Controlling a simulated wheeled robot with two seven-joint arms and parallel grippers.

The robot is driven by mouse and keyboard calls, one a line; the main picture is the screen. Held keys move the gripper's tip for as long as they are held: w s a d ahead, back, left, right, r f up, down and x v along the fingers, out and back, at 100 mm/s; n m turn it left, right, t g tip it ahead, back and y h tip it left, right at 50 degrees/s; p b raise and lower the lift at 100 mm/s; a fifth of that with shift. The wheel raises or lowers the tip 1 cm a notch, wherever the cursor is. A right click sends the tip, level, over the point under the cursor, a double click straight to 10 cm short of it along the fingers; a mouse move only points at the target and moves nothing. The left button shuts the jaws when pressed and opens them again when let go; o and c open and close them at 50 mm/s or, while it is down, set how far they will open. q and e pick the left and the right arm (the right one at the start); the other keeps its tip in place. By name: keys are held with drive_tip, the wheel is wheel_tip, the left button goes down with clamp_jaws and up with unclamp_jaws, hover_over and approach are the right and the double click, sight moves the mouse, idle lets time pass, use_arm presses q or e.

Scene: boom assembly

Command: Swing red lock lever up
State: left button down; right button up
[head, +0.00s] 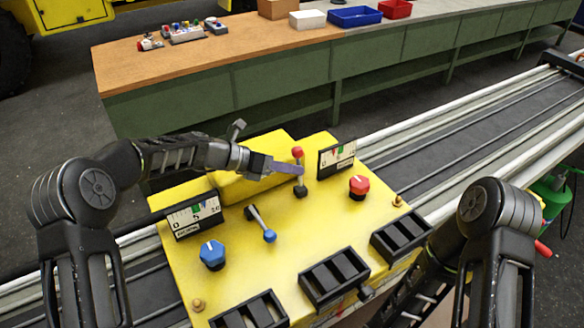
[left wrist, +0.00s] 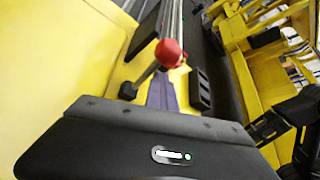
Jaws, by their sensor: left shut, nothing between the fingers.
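The red-knobbed lever (head: 298,153) stands roughly upright on the yellow control panel (head: 290,265), between the two gauges. In the left wrist view its red ball (left wrist: 170,52) is just beyond the fingertips, and its dark shaft slants down to the left. My left gripper (head: 300,170) is shut and empty, with its tips at the lever's shaft just below the ball; whether they touch it is unclear. The closed fingers also show in the left wrist view (left wrist: 163,92). My right arm comes in at the lower right, but its gripper is not visible.
A blue-ended lever (head: 262,225), a blue knob (head: 212,254), a red knob (head: 359,187), two gauges (head: 195,216) (head: 337,158) and black slotted blocks (head: 334,277) crowd the panel. A workbench (head: 240,55) with bins stands behind. Conveyor rails (head: 480,120) run past the panel.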

use_arm(q)
drive_tip(key=shift+w+a+r+t, duration=0.25)
drive_tip(key=shift+w+a+t, duration=0.15)
drive_tip(key=shift+w+a, duration=0.05)
drive_tip(key=shift+a, duration=0.1)
drive_tip(key=b+v, duration=0.2)
drive_tip(key=v, duration=0.5)
drive_tip(key=shift+s, duration=0.35)
